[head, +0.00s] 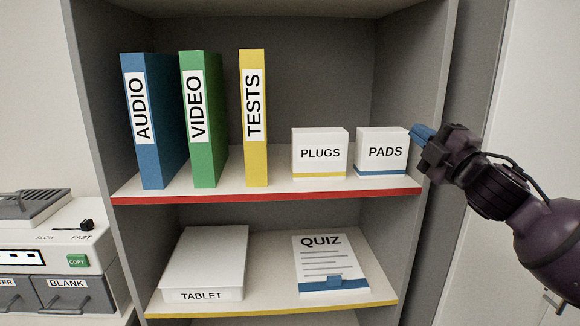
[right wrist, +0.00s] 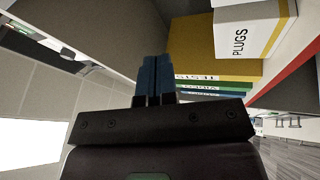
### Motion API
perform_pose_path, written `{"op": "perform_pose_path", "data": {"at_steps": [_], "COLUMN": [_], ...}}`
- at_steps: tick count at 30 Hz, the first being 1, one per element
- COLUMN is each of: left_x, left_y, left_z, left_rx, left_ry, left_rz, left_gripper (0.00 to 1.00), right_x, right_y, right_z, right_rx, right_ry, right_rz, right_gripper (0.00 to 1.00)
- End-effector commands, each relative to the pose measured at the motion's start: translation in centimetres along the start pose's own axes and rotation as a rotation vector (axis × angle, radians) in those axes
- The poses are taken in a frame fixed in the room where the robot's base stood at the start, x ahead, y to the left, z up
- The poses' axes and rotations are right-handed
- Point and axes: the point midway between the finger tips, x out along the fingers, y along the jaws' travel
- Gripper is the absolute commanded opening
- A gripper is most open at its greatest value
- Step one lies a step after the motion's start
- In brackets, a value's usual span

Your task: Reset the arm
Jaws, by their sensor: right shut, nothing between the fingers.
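My right gripper (head: 421,133) is in the head view at the right side of the shelf unit, with its blue fingertips close to the right side of the white PADS box (head: 382,152). I cannot tell whether they touch the box. In the right wrist view the blue fingers (right wrist: 154,76) are together, with nothing between them. My right arm comes in from the right edge of the head view. My left gripper is not in view.
The upper shelf (head: 270,190) holds a blue AUDIO binder (head: 155,120), a green VIDEO binder (head: 204,120), a yellow TESTS binder (head: 253,165) and a PLUGS box (head: 320,153). The lower shelf holds a TABLET box (head: 206,262) and a QUIZ pad (head: 325,265). A copier machine (head: 50,235) stands at left.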

Motion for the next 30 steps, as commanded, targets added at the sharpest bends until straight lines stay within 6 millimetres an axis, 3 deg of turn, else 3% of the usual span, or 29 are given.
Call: {"op": "perform_pose_path", "data": {"at_steps": [1, 3, 8, 14, 21, 30], "left_x": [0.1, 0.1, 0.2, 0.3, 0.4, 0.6], "left_y": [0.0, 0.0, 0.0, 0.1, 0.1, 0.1], "left_z": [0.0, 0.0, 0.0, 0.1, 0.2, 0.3], "left_rx": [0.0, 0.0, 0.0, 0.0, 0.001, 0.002], "left_ry": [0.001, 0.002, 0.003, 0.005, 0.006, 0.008], "left_rz": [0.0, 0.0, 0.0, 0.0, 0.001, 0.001], "left_gripper": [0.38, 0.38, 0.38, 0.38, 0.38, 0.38], "right_x": [-0.9, -2.2, -6.0, -12.2, -21.5, -35.0], "right_y": [-2.9, -6.4, -14.0, -22.8, -32.0, -40.8], "right_z": [0.5, 1.0, 2.0, 2.8, 2.5, 0.1], "right_rx": [0.095, 0.221, 0.481, 0.751, 0.975, 1.179], "right_ry": [-0.018, -0.043, -0.125, -0.265, -0.471, -0.773], "right_rz": [-0.027, -0.058, -0.115, -0.166, -0.21, -0.245], "right_gripper": [0.0, 0.0, 0.0, 0.0, 0.0, 0.0]}}
